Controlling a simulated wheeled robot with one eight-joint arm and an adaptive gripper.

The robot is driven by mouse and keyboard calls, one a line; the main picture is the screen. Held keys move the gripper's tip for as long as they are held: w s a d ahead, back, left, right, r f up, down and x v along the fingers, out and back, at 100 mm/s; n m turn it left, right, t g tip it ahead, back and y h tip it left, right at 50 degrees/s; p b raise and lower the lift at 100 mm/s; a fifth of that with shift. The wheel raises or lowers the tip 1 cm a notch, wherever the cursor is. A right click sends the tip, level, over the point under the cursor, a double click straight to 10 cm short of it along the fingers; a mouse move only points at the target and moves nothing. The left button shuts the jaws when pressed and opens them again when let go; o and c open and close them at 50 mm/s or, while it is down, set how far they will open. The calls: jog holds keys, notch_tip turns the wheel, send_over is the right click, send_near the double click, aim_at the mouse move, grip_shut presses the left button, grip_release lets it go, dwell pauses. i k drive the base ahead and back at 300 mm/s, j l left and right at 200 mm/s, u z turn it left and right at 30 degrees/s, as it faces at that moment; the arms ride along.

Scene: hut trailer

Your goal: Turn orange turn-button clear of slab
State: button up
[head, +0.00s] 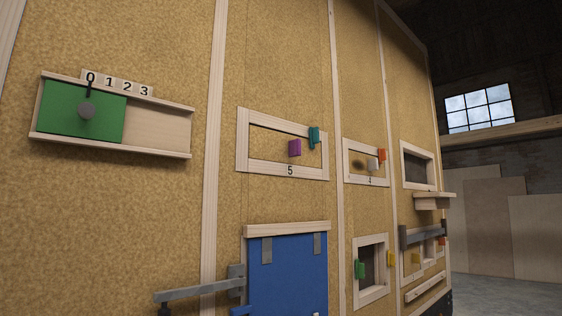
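An orange turn-button (381,155) sits at the upper right corner of the small wood-framed opening marked 4. Inside that frame is a cork-coloured slab (360,164) with a pale knob (373,165). The orange button looks upright, and its lower end reaches the frame's inner edge by the slab. Whether it overlaps the slab is too small to tell. A second, smaller orange piece (442,241) shows at the lower far right, by another frame. My gripper is not in view.
Left of it, frame 5 (243,140) holds a purple knob (295,148) and a teal button (314,136). A green sliding panel (60,112) is farther left. Below are a blue door (290,275), a grey bar (200,291) and a small shelf (433,197) sticking out at right.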

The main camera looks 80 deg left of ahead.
aim_at(382, 152)
jog(key=u, duration=1.95)
jog(key=i+z, duration=0.1)
jog(key=i, duration=1.65)
jog(key=i+z, duration=0.15)
jog(key=i, duration=0.7)
jog(key=i+j, duration=0.15)
jog(key=i, duration=0.75)
jog(key=l+z, duration=0.05)
